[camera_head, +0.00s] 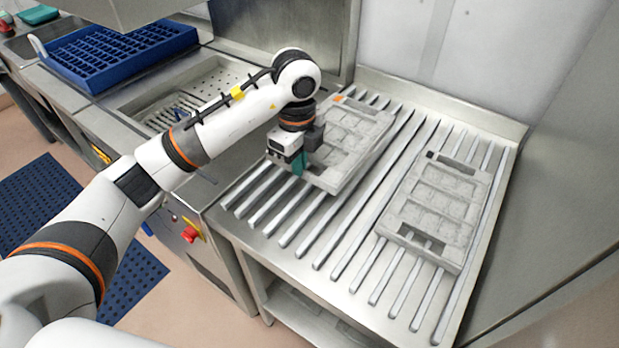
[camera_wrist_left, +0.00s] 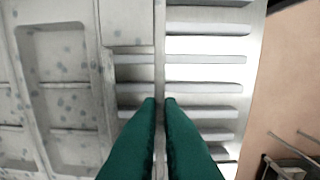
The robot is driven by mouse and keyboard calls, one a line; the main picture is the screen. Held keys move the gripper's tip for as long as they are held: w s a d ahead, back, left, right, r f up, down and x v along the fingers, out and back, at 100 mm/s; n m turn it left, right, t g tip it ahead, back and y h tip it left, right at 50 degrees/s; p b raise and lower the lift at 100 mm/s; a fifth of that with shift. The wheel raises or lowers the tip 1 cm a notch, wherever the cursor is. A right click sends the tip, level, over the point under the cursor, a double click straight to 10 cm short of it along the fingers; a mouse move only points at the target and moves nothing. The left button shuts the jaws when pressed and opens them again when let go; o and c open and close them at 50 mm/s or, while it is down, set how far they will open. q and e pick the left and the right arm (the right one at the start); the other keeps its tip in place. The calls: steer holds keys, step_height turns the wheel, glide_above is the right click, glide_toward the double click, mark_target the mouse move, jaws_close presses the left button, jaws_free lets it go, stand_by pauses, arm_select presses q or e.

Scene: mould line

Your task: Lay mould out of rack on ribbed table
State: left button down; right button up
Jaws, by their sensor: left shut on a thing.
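A grey speckled mould (camera_head: 372,128) with several rectangular pockets lies flat on or just above the ribs of the metal ribbed table (camera_head: 330,238), at its left rear. I cannot tell whether it touches the ribs. My left gripper (camera_head: 299,166) is shut on the mould's near left edge. In the left wrist view the green fingertips (camera_wrist_left: 161,101) pinch the thin rim of the mould (camera_wrist_left: 62,85), with table ribs showing beyond it. A second similar mould (camera_head: 443,207) lies flat on the right of the table. My right gripper is not in view.
A blue rack (camera_head: 125,48) with an empty grid stands on the steel counter at the upper left. A sink basin (camera_head: 185,93) lies between it and the table. Walls close the table's back and right sides. Bare ribs separate the two moulds.

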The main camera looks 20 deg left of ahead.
arm_select(q)
steer(key=f, duration=0.2)
steer(key=shift+w+f, duration=0.2)
steer(key=shift+f, duration=0.15)
step_height(320, 180, down, 3)
steer(key=shift+s+p, duration=0.1)
steer(key=shift+p, duration=0.4)
steer(key=shift+f, duration=0.1)
steer(key=c, duration=1.6)
jaws_free()
step_height(320, 180, up, 12)
steer(key=shift+s+r+b, duration=0.1)
steer(key=shift+b, duration=0.5)
